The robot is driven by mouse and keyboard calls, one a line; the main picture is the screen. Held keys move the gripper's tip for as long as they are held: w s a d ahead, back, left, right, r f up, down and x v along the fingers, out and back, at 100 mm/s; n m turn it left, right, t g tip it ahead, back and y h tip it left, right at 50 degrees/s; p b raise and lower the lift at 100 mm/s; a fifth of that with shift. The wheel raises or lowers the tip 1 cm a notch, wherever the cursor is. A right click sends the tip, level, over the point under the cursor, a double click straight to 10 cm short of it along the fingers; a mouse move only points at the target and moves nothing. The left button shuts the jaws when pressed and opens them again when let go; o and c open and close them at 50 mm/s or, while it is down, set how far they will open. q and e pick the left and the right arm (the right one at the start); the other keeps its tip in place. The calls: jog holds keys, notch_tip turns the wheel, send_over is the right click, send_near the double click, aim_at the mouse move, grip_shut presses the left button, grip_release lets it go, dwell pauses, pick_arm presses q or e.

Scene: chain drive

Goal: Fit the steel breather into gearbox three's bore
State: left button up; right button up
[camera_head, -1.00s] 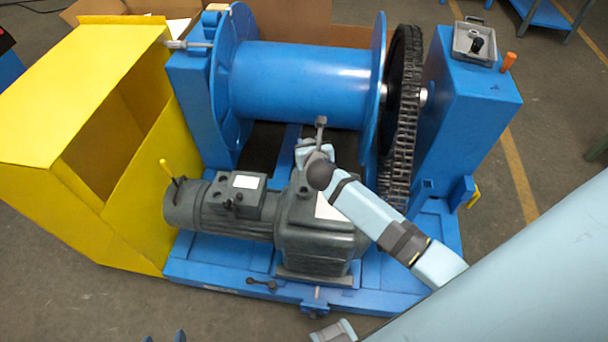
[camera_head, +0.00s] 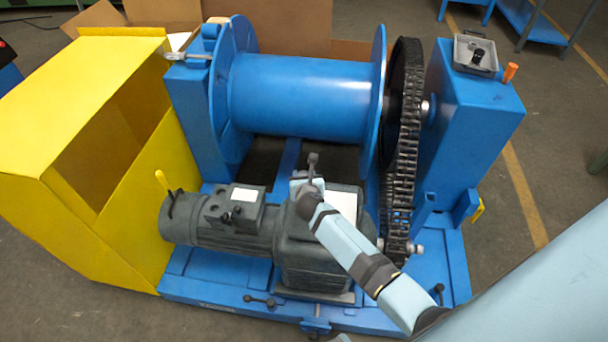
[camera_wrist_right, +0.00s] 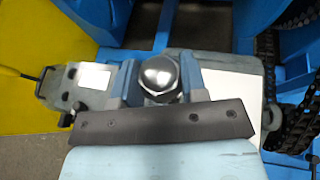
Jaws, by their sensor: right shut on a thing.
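The steel breather (camera_wrist_right: 158,74) has a shiny hexagonal domed head and sits between the two blue fingers of my right gripper (camera_wrist_right: 156,84) in the right wrist view. In the head view the breather (camera_head: 313,160) shows as a small grey head on a stem, with my right gripper (camera_head: 308,186) shut on it. The dark grey gearbox (camera_head: 312,262) with its motor stands on the blue base; my right gripper is over its top, and the gap between them is hard to judge. No number on the gearbox is readable. The bore is hidden. My left gripper is out of view.
A blue winch drum (camera_head: 300,92) stands behind the gearbox. A black chain wheel (camera_head: 400,150) and chain are close on the right. A yellow guard box (camera_head: 95,235) is on the left. A grey tray (camera_head: 476,54) sits on the right blue pedestal.

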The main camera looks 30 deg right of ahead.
notch_tip(320, 180, down, 3)
jog(key=shift+f+b, duration=0.15)
jog(key=shift+b, duration=1.1)
jog(key=shift+f+b, duration=0.65)
jog(key=shift+f, duration=0.1)
jog(key=shift+f+b, duration=0.3)
jog(key=shift+f, duration=0.15)
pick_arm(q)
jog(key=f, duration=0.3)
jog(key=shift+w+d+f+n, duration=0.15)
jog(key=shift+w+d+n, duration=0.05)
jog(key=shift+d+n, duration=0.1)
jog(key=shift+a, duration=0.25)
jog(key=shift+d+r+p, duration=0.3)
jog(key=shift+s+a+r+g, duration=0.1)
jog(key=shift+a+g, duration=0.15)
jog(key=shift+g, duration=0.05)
